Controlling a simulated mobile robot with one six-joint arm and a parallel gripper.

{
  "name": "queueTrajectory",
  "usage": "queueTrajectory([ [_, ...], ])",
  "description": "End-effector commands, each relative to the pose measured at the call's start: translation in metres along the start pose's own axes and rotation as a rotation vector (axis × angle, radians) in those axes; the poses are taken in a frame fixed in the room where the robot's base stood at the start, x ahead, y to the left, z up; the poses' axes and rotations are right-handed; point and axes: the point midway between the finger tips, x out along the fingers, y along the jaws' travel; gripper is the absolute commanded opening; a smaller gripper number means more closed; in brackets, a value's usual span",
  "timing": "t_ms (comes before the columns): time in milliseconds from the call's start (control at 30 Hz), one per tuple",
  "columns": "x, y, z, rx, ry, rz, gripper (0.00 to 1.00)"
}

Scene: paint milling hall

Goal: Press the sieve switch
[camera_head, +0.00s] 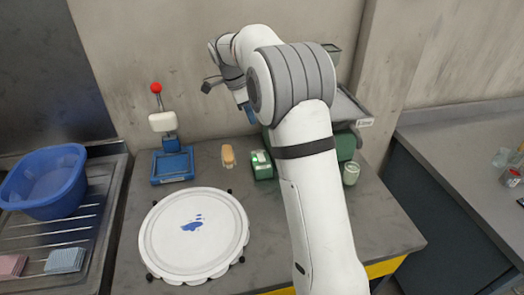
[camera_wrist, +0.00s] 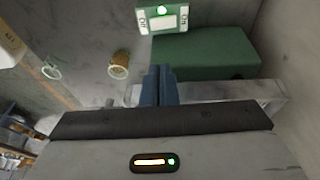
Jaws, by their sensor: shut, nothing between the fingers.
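The sieve switch, a small green box (camera_head: 261,165) with a pale front panel, stands on the bench left of the sieve's green base. My gripper (camera_head: 249,115) hangs above and behind the switch in the head view, partly hidden by my arm. In the wrist view its blue fingers (camera_wrist: 158,75) are together and empty, pointing towards the switch, apparently apart from it. The green base (camera_wrist: 205,53) lies beside them.
The sieve's grey metal tray (camera_head: 350,112) juts out right of my arm. A small jar (camera_head: 350,172) stands near it. Left are a tan-handled item (camera_head: 228,156), a blue stand with a red knob (camera_head: 156,88), a round white lid (camera_head: 194,235) and a blue basin (camera_head: 45,180).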

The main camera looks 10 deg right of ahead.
Motion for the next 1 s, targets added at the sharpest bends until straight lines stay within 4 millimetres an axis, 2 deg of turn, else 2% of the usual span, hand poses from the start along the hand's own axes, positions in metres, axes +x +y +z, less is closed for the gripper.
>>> queueTrajectory([
  [133, 0.006, 0.001, -0.001, 0.000, 0.000, 0.003, 0.00],
  [267, 0.024, 0.001, -0.001, 0.000, 0.000, 0.005, 0.00],
  [600, 0.095, 0.001, -0.002, -0.001, 0.000, 0.005, 0.00],
  [700, 0.111, 0.002, 0.002, -0.001, 0.000, 0.005, 0.00],
  [800, 0.124, 0.004, 0.006, -0.001, -0.001, 0.004, 0.00],
  [1000, 0.138, 0.004, 0.010, 0.001, -0.001, 0.001, 0.00],
])
